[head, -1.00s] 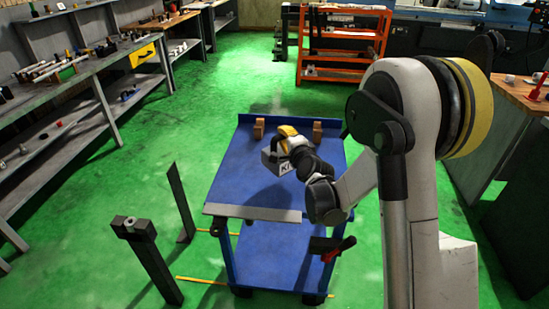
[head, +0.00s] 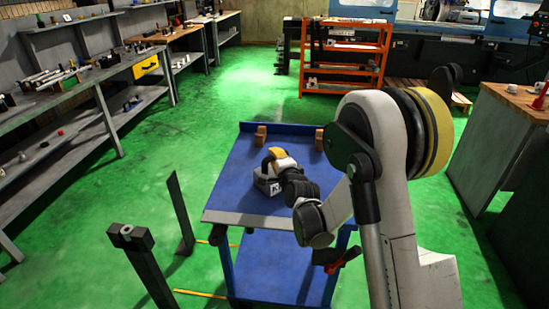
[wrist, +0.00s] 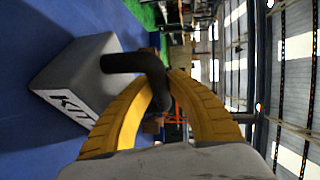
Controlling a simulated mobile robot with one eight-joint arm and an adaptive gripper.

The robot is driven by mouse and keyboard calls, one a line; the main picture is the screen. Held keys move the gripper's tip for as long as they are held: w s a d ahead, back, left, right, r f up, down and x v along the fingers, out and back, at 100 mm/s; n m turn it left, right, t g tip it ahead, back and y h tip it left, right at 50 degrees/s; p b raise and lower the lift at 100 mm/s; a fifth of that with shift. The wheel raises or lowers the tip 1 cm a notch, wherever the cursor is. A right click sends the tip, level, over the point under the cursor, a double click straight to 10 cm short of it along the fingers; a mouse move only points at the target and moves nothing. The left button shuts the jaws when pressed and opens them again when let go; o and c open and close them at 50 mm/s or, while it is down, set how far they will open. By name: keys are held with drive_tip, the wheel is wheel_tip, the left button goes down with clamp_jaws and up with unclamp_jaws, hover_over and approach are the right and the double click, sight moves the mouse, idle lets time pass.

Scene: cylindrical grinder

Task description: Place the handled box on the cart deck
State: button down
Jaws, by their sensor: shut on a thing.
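The handled box (head: 264,184) is grey with a dark curved handle and a lettered label on one side. It is over the front half of the blue cart deck (head: 240,160), right at or very close to the surface; I cannot tell whether it touches. Part of the box is hidden by the gripper.
Two brown blocks (head: 260,136) (head: 319,139) stand at the deck's back edge. A grey strip (head: 245,218) runs along its front. Dark posts (head: 145,262) stand on the floor at left. An orange shelf (head: 345,58) is behind. The deck around the box is clear.

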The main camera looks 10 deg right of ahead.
drive_tip(key=c, duration=1.4)
unclamp_jaws()
drive_tip(key=shift+o, duration=0.2)
drive_tip(key=shift+s+r, duration=0.2)
drive_tip(key=shift+s, duration=0.05)
drive_tip(key=s+r+n+g+p, duration=0.15)
drive_tip(key=s+r+n, duration=0.25)
drive_tip(key=s, duration=0.7)
drive_tip(key=s+r+n+g, duration=0.3)
drive_tip(key=s+r+n, duration=0.15)
drive_tip(key=s, duration=0.65)
drive_tip(key=s+d+n+g, duration=0.2)
drive_tip(key=s+n, duration=0.2)
drive_tip(key=s, duration=0.5)
drive_tip(key=s+d+f+n+g+h, duration=0.1)
drive_tip(key=s+n+g, duration=0.1)
drive_tip(key=s, duration=0.7)
drive_tip(key=shift+s+d+f+n, duration=0.3)
drive_tip(key=shift+d+n, duration=0.05)
drive_tip(key=shift+n, duration=0.5)
